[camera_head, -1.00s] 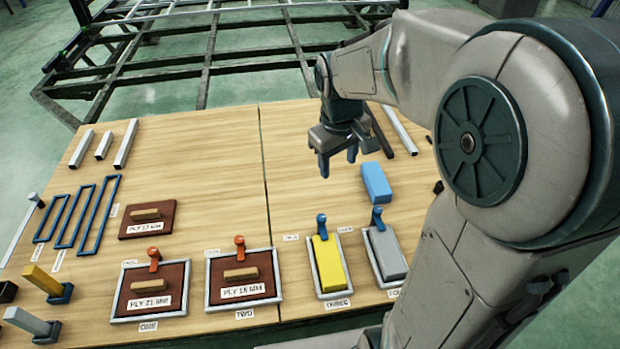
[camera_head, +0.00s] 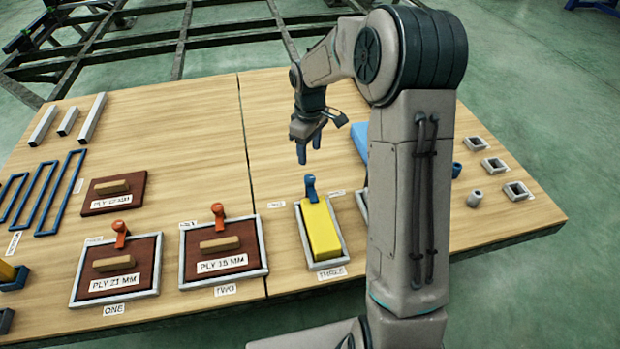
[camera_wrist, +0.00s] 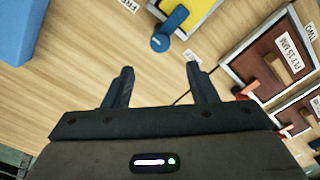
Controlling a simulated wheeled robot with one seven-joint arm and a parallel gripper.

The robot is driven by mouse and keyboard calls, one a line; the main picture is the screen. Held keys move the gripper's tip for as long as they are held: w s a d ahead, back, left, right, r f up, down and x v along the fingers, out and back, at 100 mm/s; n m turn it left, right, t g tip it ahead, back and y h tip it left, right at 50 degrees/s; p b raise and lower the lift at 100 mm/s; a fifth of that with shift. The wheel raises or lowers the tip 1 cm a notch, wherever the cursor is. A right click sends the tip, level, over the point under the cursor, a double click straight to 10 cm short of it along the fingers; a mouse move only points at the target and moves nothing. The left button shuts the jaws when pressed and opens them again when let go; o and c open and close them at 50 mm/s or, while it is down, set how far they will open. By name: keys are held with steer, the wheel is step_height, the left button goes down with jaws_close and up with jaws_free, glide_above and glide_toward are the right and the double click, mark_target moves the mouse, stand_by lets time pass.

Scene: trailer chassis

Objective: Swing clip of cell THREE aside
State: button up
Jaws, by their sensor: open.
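Cell THREE (camera_head: 301,230) is a grey-framed tray holding a yellow block (camera_head: 320,228), with a label reading THREE at its front edge. Its blue clip (camera_head: 310,189) stands at the back end, its arm over the end of the yellow block. In the wrist view the blue clip (camera_wrist: 162,42) and part of the yellow block (camera_wrist: 201,12) show at the top, beyond the fingertips. My gripper (camera_head: 308,156) is open and empty, pointing down above the table behind the clip. It also shows in the wrist view (camera_wrist: 160,76), fingers apart, nothing between them.
Cells ONE (camera_head: 76,279) and TWO (camera_head: 265,247), with plywood plates and orange clips, lie to the left. A blue block (camera_head: 360,136) lies to the right of my gripper, partly behind my arm. My arm hides much of the cell right of THREE. Bare wood surrounds the clip's back side.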

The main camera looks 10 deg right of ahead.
mark_target(309, 178)
step_height(309, 178, down, 10)
steer(key=b, duration=0.3)
steer(key=shift+f, duration=0.1)
steer(key=c, duration=1)
